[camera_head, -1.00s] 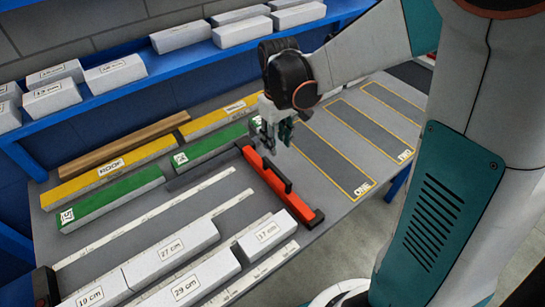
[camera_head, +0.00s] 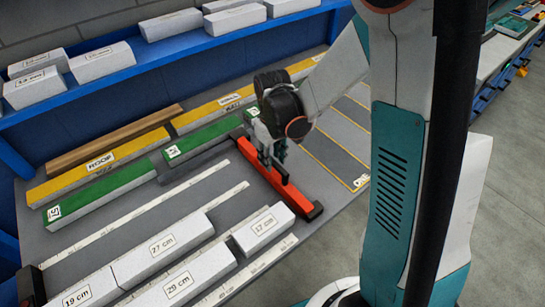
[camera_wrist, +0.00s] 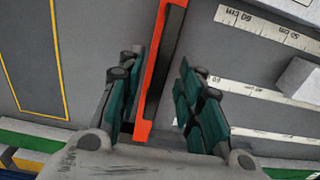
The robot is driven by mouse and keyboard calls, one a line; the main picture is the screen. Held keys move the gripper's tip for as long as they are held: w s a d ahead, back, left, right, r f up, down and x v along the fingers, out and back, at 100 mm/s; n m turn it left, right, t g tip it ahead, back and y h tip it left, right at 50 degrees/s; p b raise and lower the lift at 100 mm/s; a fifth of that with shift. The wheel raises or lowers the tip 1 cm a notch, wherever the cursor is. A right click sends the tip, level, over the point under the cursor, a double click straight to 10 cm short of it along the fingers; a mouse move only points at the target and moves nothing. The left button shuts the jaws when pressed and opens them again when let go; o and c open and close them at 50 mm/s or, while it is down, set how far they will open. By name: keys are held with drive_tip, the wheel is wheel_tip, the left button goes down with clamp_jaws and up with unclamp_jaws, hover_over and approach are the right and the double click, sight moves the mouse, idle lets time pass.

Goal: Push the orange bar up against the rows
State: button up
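The rows hold white blocks marked 19 cm (camera_head: 92,292), 27 cm (camera_head: 162,246), 29 cm (camera_head: 182,288) and 17 cm (camera_head: 264,228) along white rulers. My gripper (camera_wrist: 158,88) is open, with one finger on each side of the bar and its handle. Whether the fingers touch it cannot be told.
Green strips (camera_head: 105,193) and yellow strips (camera_head: 100,172) run along the back of the table, with a brown wooden bar (camera_head: 110,142) behind. A blue shelf (camera_head: 150,65) with white blocks stands behind. Yellow-outlined panels (camera_head: 340,150) lie right of the bar.

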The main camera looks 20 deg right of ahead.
drive_tip(key=shift+c, duration=0.3)
clamp_jaws()
drive_tip(key=shift+a, duration=0.1)
drive_tip(key=s+a, duration=0.3)
drive_tip(key=a, duration=0.8)
drive_tip(key=s+a, duration=0.4)
drive_tip(key=a, duration=0.7)
drive_tip(key=shift+s+b, duration=0.15)
drive_tip(key=shift+b, duration=0.2)
drive_tip(key=shift+o, duration=0.3)
unclamp_jaws()
drive_tip(key=shift+a, duration=0.2)
drive_tip(key=shift+d, duration=0.1)
